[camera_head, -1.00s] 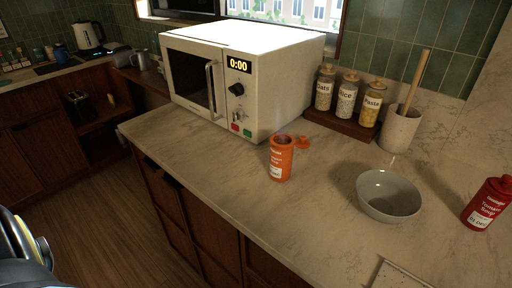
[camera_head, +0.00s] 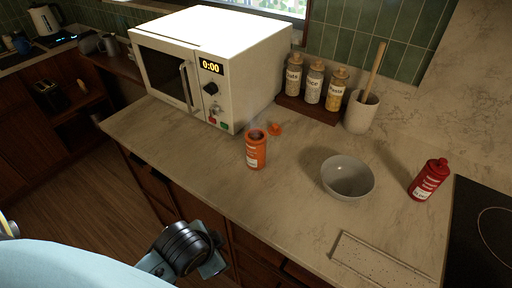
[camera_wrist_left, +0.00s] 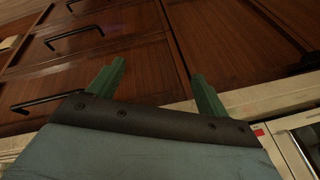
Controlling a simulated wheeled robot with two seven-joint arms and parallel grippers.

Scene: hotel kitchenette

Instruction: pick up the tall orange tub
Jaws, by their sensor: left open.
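The tall orange tub (camera_head: 256,152) stands upright on the counter in front of the microwave, its white label facing me and its top seemingly open. A small orange lid-like piece (camera_head: 275,129) lies just behind it to the right. My left gripper (camera_wrist_left: 156,82) is open and empty in the left wrist view, its two green fingers spread in front of brown cabinet fronts. The tub is not visible in that view. In the head view my left arm is low in front of the counter, and its fingers cannot be made out. My right gripper is in no view.
The white microwave (camera_head: 212,70) stands behind the tub to the left. A grey bowl (camera_head: 348,178) and a red soup bottle (camera_head: 428,180) stand to the right. Labelled jars (camera_head: 313,86) and a utensil crock (camera_head: 361,113) stand behind. The counter (camera_head: 215,160) around the tub is mostly clear.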

